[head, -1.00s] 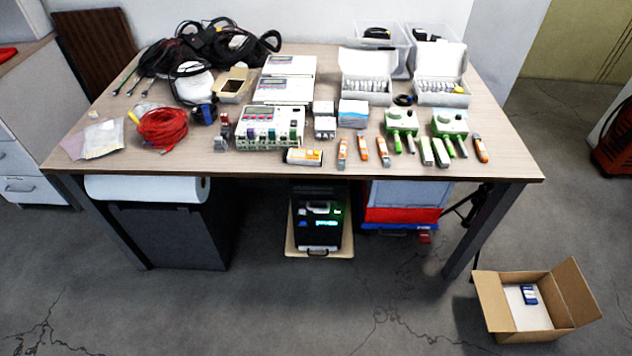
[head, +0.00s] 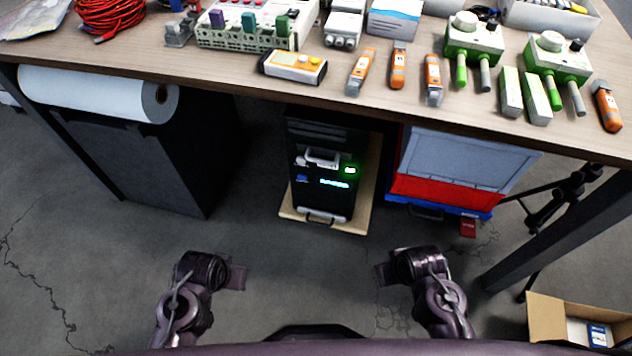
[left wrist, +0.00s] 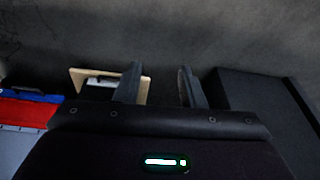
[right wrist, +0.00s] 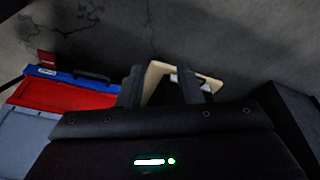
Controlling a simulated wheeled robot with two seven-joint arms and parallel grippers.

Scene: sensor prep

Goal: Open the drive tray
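A black computer tower (head: 318,195) stands under the table. A pale grey, handle-like piece (head: 323,157) is on its upper front, beside a green light and above a lit blue-white strip. I cannot tell whether this piece is the drive tray or how far out it stands. My left gripper (head: 240,276) and right gripper (head: 382,276) are low in front of the tower, well apart from it. Both are open and empty in their wrist views, left gripper (left wrist: 158,82) and right gripper (right wrist: 160,85).
The table (head: 395,108) overhangs above. An open cardboard box (head: 545,318) is at bottom right.

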